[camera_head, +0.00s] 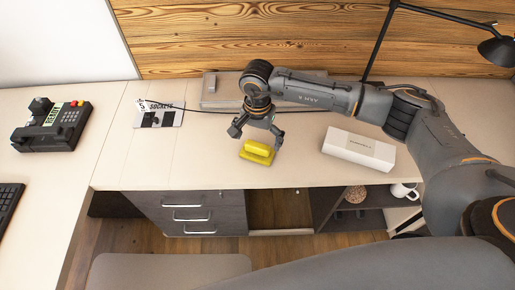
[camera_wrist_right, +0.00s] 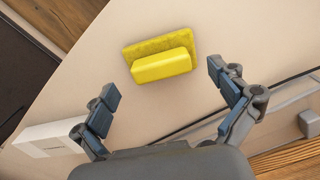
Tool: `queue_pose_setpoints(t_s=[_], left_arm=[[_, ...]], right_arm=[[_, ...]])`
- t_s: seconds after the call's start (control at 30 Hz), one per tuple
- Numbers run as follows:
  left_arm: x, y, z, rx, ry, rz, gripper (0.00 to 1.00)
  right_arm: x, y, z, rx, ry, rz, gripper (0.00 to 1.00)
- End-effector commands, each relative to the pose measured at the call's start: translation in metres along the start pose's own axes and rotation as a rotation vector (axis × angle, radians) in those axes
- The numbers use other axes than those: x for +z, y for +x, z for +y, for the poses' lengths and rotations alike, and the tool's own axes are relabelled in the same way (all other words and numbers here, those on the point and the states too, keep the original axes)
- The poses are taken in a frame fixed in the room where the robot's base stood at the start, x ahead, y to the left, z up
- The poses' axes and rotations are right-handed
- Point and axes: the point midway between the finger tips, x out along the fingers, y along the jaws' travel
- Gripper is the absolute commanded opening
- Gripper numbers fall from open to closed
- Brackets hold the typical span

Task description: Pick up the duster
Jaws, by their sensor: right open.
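The yellow duster (camera_head: 257,152) lies on the desk near its front edge in the head view. In the right wrist view the duster (camera_wrist_right: 161,63) shows its flat pad and raised handle, just beyond the fingertips. My right gripper (camera_head: 257,138) is above the duster and points down at it. In the wrist view its two fingers (camera_wrist_right: 168,92) are spread wide with nothing between them. My left gripper is not in view.
A white box (camera_head: 358,149) lies right of the duster. A card labelled SOCKETS (camera_head: 160,116) lies to the left, with a black cable running behind. A telephone (camera_head: 52,124) stands at far left. A black lamp (camera_head: 497,50) hangs at upper right.

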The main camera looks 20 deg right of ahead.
Motion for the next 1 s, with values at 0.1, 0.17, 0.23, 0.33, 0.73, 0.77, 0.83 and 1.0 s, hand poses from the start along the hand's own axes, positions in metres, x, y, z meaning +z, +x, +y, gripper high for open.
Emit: queue_pose_setpoints(t_s=[0.1,0.17,0.23,0.33,0.73,0.77,0.83,1.0], left_arm=[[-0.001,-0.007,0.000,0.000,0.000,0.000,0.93],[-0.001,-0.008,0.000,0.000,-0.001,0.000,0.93],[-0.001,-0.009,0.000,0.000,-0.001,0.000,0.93],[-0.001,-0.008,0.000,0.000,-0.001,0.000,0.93],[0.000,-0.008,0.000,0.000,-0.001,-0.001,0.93],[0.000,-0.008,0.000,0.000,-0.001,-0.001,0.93],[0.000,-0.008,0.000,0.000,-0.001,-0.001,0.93],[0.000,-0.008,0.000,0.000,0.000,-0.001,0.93]], right_arm=[[0.000,0.017,0.000,0.002,0.001,-0.002,0.97],[0.000,0.023,-0.001,0.001,0.001,-0.003,0.97],[0.000,0.028,-0.001,0.001,0.001,-0.002,0.97],[-0.001,0.029,-0.001,-0.001,0.000,-0.001,0.97],[-0.001,0.029,-0.001,0.000,0.001,-0.001,0.44],[-0.001,0.029,-0.001,0.000,0.001,-0.001,0.38],[-0.001,0.029,-0.001,0.000,0.001,-0.001,0.37],[-0.001,0.029,-0.001,0.000,0.001,-0.001,0.37]])
